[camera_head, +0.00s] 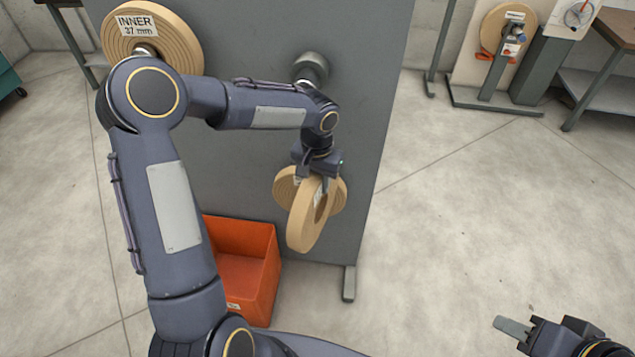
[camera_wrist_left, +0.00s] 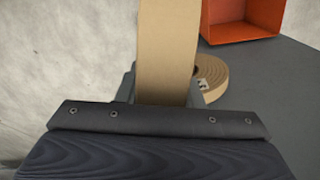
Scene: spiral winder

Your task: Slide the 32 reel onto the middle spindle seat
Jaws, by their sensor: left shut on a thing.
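My left gripper (camera_head: 318,178) is shut on the rim of a tan reel (camera_head: 308,222), which hangs below it in front of the grey panel. The held reel's number cannot be read. In the left wrist view the held reel (camera_wrist_left: 166,45) stands edge-on between the fingers. A bare, round-ended grey spindle seat (camera_head: 312,68) sticks out of the panel above the gripper. I cannot tell for certain whether it is the middle one. My right gripper (camera_head: 513,327) is at the lower right, away from the panel, with no reel; its opening cannot be told.
The grey panel (camera_head: 255,155) carries a reel marked INNER 37 mm (camera_head: 180,45) at upper left. Another reel (camera_head: 338,195), partly hidden, sits behind the held one; it also shows in the wrist view (camera_wrist_left: 214,84). An orange bin (camera_head: 262,285) stands below.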

